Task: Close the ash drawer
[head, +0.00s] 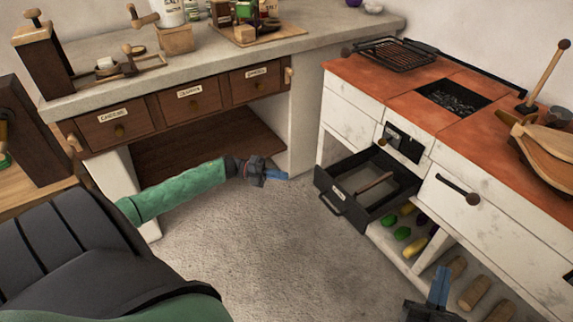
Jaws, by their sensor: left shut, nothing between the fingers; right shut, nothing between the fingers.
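The ash drawer (350,205) is a dark metal drawer with a bar handle on its front. It stands pulled out from under the white hearth stove (352,128), and a small wooden-handled tool (374,185) lies inside it. My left gripper (284,176) is shut and empty, a little left of the drawer front and apart from it. My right gripper (443,272) is shut and empty, at the lower right in front of the stove's lower shelf, to the right of the drawer.
The stove's orange top (405,80) carries a grill rack (392,56) and bellows (543,150). Vegetables (403,233) and logs (474,292) lie on the low shelf. A counter (200,62) with labelled drawers stands at left. The grey floor (260,240) between is clear.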

